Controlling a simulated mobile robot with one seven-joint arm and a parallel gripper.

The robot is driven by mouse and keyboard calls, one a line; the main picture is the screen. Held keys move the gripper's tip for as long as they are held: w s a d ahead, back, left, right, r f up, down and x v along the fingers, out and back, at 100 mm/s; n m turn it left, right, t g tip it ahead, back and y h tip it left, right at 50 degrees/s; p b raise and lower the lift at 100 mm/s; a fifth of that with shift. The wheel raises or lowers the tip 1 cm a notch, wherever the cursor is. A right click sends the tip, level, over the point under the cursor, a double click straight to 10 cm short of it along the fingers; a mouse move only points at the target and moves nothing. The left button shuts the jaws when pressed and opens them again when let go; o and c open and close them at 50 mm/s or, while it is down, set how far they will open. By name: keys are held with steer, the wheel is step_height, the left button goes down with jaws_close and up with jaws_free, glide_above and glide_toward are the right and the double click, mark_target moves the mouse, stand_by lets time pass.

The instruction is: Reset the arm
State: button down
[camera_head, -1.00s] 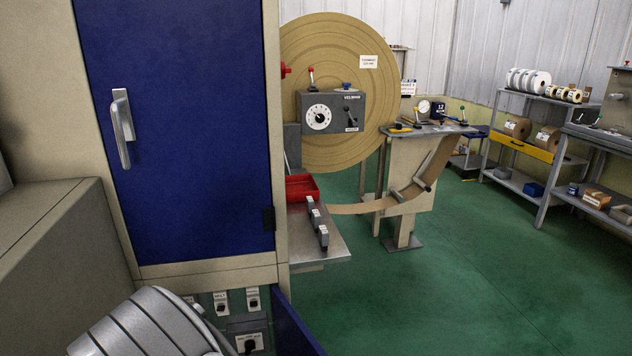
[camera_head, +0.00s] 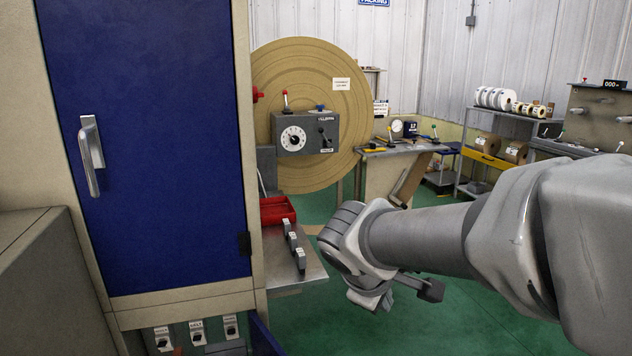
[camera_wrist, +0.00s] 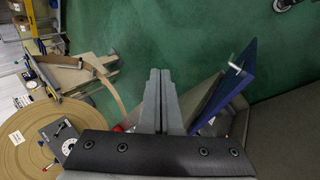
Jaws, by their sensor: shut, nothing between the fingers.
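My gripper (camera_wrist: 160,76) shows in the wrist view, pointing away from the camera. Its two grey fingers lie side by side, shut, with nothing between them. The fingers cannot be made out clearly there. No held object shows in either view.
A tall cabinet with a blue door (camera_head: 145,150) stands at left. Right of it are a steel shelf (camera_head: 288,262), a red tray (camera_head: 275,211), a big brown roll (camera_head: 310,90) and a bench (camera_head: 385,180). An open blue panel (camera_wrist: 238,85) shows in the wrist view.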

steer(key=s+d+r+m+y, duration=0.1)
steer(key=s+d+m+y, duration=0.1)
steer(key=s+m, duration=0.45)
steer(key=s+d+r+m+y, duration=0.15)
steer(key=s+m, duration=0.25)
steer(key=s, duration=0.5)
step_height(320, 180, up, 13)
steer(key=p, duration=1.4)
steer(key=shift+s+a+r, duration=0.15)
steer(key=shift+s+a, duration=0.2)
steer(key=shift+s, duration=0.1)
steer(key=shift+w+d, duration=0.1)
steer(key=shift+d, duration=0.05)
